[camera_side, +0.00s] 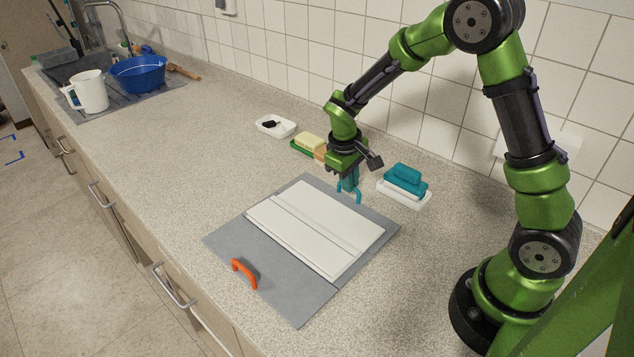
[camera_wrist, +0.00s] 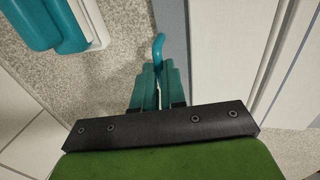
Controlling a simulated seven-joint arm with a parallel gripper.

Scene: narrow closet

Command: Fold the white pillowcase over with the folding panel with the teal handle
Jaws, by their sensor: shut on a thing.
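The white pillowcase (camera_side: 310,225) lies flat on the grey folding board (camera_side: 228,243), with long lines running along it. It also shows at the right of the wrist view (camera_wrist: 222,60). The teal handle (camera_side: 358,196) stands at the board's far edge, beside the pillowcase. My gripper (camera_side: 349,184) is above that edge, pointing down, with its teal fingers shut on the handle. In the wrist view, the curved end of the handle (camera_wrist: 158,46) sticks out from between the fingers (camera_wrist: 157,85). The panel under the handle appears flat; its hinge line is hard to make out.
An orange handle (camera_side: 244,273) stands on the board's near side. A teal brush (camera_side: 404,180) on a white tray (camera_side: 405,196) sits just right of my gripper.

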